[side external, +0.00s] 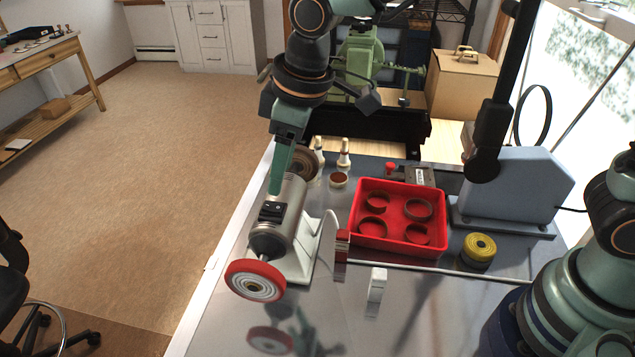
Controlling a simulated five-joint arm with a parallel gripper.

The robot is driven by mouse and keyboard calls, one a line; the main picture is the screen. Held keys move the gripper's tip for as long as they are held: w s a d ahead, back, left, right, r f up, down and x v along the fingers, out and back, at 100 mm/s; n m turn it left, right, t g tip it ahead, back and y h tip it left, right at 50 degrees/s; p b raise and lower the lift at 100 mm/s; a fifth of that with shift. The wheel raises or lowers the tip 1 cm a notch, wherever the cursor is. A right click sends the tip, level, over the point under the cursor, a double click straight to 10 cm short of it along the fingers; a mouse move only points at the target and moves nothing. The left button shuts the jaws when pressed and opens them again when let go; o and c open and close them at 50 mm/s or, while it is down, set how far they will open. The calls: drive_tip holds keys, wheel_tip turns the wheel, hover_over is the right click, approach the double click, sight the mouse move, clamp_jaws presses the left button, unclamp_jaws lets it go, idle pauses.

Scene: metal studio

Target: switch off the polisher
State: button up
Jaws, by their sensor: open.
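The polisher (288,225) is a silver motor on a pale stand near the left edge of the bench. A red-rimmed wheel (256,280) is on its near end and a brownish wheel (303,163) on its far end. A black rocker switch (271,212) sits on top of the motor. My gripper (276,188) points down from above, with its green fingertips just above and behind the switch. A small gap seems to lie between tip and switch; I cannot tell if they touch. The jaws are open and hold nothing; one finger largely hides the other.
A red tray (362,236) with several round recesses is right of the polisher. Yellow tape (479,250), a small white block (377,284), a grey machine (515,185) and white-topped bottles (344,155) also stand on the bench. The front of the bench is mostly clear.

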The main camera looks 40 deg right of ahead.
drive_tip(key=v, duration=0.6)
drive_tip(key=s+d+m+t, duration=0.1)
drive_tip(key=s+d+m, duration=0.2)
drive_tip(key=d, duration=0.8)
drive_tip(key=s+d+f+m+t+h, duration=0.1)
drive_tip(key=s+d+m, duration=0.3)
drive_tip(key=d, duration=0.8)
drive_tip(key=shift+s+d+f+m+t+h, duration=0.3)
drive_tip(key=shift+m+t, duration=0.2)
drive_tip(key=shift+m, duration=0.5)
